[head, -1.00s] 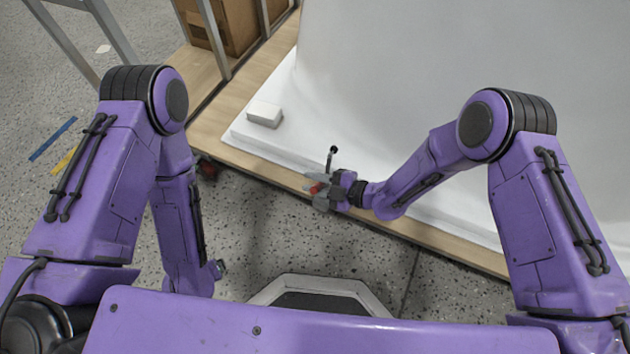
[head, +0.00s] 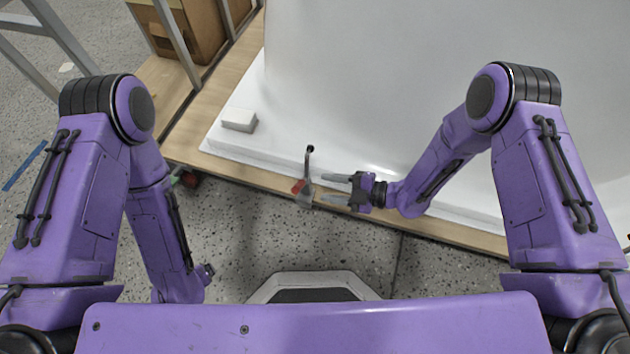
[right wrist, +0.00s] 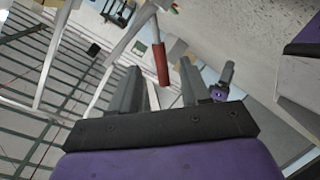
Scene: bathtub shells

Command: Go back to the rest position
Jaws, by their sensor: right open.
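My right gripper (head: 328,188) is open and empty, level with the wooden ledge, its fingers pointing left. A small tool with a dark top and a red part (head: 299,187) stands at the ledge's front edge, just left of the fingertips and apart from them. In the right wrist view my right gripper (right wrist: 160,75) shows two spread fingers, and the red handle (right wrist: 161,64) appears beyond and between them. My left arm hangs down at the left, and its jaws cannot be made out.
A large white tub shell (head: 370,90) stands on a wooden platform (head: 450,235). A small white block (head: 239,120) lies on the shell's flange. A cardboard box (head: 185,30) and grey metal posts are at the upper left. Speckled floor in front is clear.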

